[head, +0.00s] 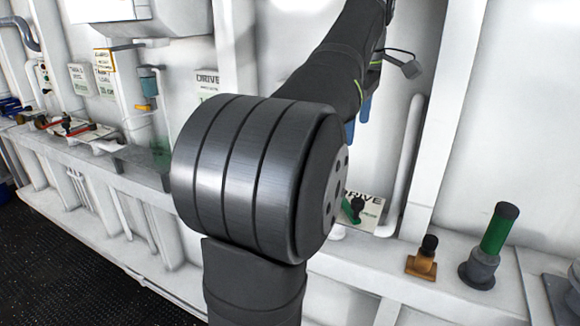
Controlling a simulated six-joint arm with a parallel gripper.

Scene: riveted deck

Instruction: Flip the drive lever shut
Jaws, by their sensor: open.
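The drive lever (354,208) shows as a small green handle with a black knob, in front of a white plate lettered DRIVE (369,207). My arm's large grey joint covers its left side, so I cannot tell the lever's full position. My gripper (357,122) is partly hidden behind my arm. Its blue fingers show apart, above the lever and close to the wall, with nothing visible between them. The gripper is open and does not appear to touch the lever.
A brass fitting with a black knob (422,259) and a thick green-handled lever (494,236) stand on the white ledge (450,294) at right. A white vertical pipe (405,165) rises beside the plate. Red-handled valves (76,128) sit on the ledge at far left.

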